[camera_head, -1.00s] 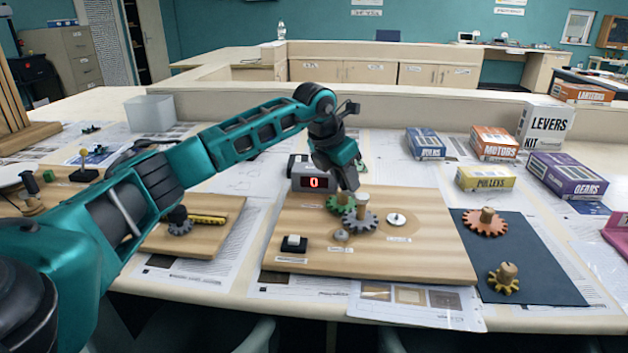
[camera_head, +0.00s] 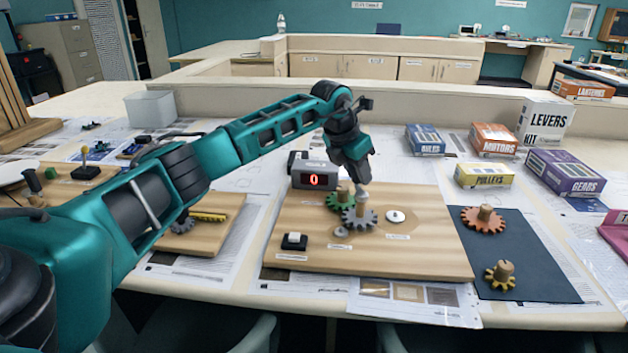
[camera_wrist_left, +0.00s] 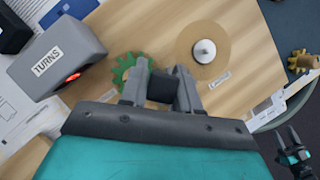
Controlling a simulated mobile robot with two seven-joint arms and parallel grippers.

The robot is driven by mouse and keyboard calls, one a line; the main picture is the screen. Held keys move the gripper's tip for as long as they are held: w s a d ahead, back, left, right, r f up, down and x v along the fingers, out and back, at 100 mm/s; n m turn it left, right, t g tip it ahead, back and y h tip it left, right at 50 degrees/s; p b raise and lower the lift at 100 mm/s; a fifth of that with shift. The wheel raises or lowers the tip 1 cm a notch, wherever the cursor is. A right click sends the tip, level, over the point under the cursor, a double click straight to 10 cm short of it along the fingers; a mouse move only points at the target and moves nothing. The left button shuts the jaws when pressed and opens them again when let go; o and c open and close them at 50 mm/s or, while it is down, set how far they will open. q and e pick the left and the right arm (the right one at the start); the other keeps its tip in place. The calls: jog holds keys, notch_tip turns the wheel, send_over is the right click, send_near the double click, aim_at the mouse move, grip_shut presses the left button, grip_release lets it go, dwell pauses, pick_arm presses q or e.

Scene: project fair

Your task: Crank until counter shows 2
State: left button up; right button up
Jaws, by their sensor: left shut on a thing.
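The counter (camera_head: 315,176), a grey box, shows a red 0 at the back left of the wooden board. In the left wrist view it (camera_wrist_left: 55,60) is labelled TURNS. A grey gear (camera_head: 358,220) with an upright peg (camera_head: 362,197) lies on the board, beside a green gear (camera_head: 334,203) with a wooden peg. The green gear also shows in the left wrist view (camera_wrist_left: 124,68). My left gripper (camera_head: 362,184) points down, shut on the grey gear's peg; its fingers (camera_wrist_left: 160,88) hide most of the hold. My right gripper (camera_wrist_left: 290,140) shows small at the wrist view's lower right.
The board (camera_head: 420,258) also carries a black-and-white switch (camera_head: 294,241) and a white hub on a tan disc (camera_head: 396,216). To the right, a dark mat (camera_head: 535,265) holds an orange gear (camera_head: 483,220) and a yellow gear (camera_head: 500,276). Kit boxes stand behind.

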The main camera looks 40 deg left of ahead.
pick_arm(q)
jog(key=shift+s+f, duration=0.1)
jog(key=shift+f, duration=0.15)
dwell(0.4)
jog(key=d+p, duration=0.1)
jog(key=d, duration=0.5)
dwell(0.5)
dwell(0.9)
jog(key=shift+d, duration=0.1)
